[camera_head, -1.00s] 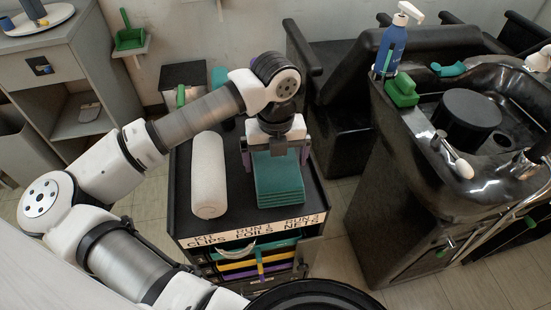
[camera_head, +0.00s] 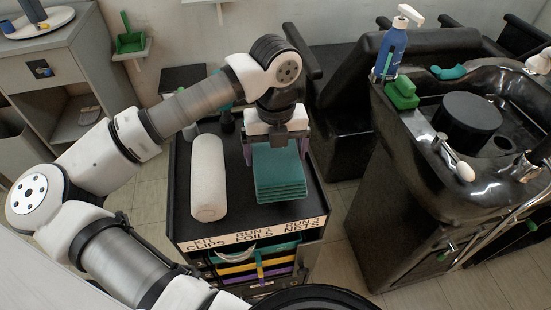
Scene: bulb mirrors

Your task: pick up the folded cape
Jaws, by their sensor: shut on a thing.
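The folded cape (camera_head: 279,178) is a teal, layered, flat square bundle over the right part of the black trolley top (camera_head: 238,215). My gripper (camera_head: 277,143) is at the cape's far edge, its fingers on either side, shut on it. The fingertips are partly hidden by the cape and the gripper body. I cannot tell clearly whether the cape's underside is clear of the trolley top.
A white roll (camera_head: 208,178) lies on the trolley to the left of the cape. Labelled drawers with coloured contents (camera_head: 255,268) are below. A black wash basin unit (camera_head: 430,190) with a blue pump bottle (camera_head: 391,50) stands to the right.

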